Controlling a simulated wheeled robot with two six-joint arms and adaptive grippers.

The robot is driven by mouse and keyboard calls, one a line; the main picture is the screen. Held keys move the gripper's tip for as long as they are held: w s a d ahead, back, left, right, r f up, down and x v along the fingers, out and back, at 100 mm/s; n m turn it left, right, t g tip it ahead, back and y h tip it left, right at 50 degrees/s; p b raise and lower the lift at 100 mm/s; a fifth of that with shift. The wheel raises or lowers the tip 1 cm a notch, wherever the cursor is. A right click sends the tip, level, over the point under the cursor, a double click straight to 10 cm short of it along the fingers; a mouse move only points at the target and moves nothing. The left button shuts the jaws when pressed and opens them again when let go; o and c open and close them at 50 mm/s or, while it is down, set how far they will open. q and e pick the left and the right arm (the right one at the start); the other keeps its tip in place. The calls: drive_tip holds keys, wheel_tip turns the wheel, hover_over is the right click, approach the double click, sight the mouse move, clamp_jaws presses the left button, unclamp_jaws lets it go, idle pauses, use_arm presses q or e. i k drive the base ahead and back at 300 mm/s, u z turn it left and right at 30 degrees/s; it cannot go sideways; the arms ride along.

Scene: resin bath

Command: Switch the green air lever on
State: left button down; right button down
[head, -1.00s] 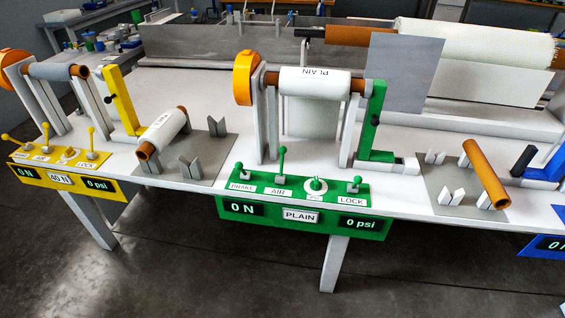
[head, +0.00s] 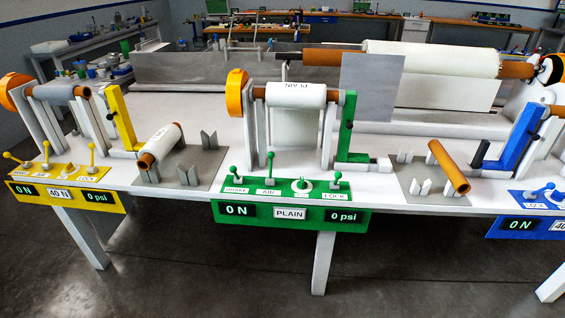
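The green air lever (head: 270,168) stands roughly upright on the green control panel (head: 290,217) in the head view, behind a label that seems to read AIR. The green brake lever (head: 233,174) is to its left. A round knob (head: 302,185) and the green lock lever (head: 337,180) are to its right. The panel's displays (head: 237,211) read 0 N and 0 psi (head: 341,216), with a PLAIN plate between them. Neither of my grippers is in view.
Behind the panel is a stand holding a white PLAIN roll (head: 296,95), with a green arm (head: 348,125). A yellow panel (head: 68,194) is left and a blue panel (head: 520,227) right. A loose roll (head: 160,146) and brown tube (head: 449,166) rest on grey plates. The floor in front looks clear.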

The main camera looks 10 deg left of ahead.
sight(271, 154)
drive_tip(key=z, duration=0.95)
drive_tip(key=i, duration=0.95)
drive_tip(key=u, duration=2.15)
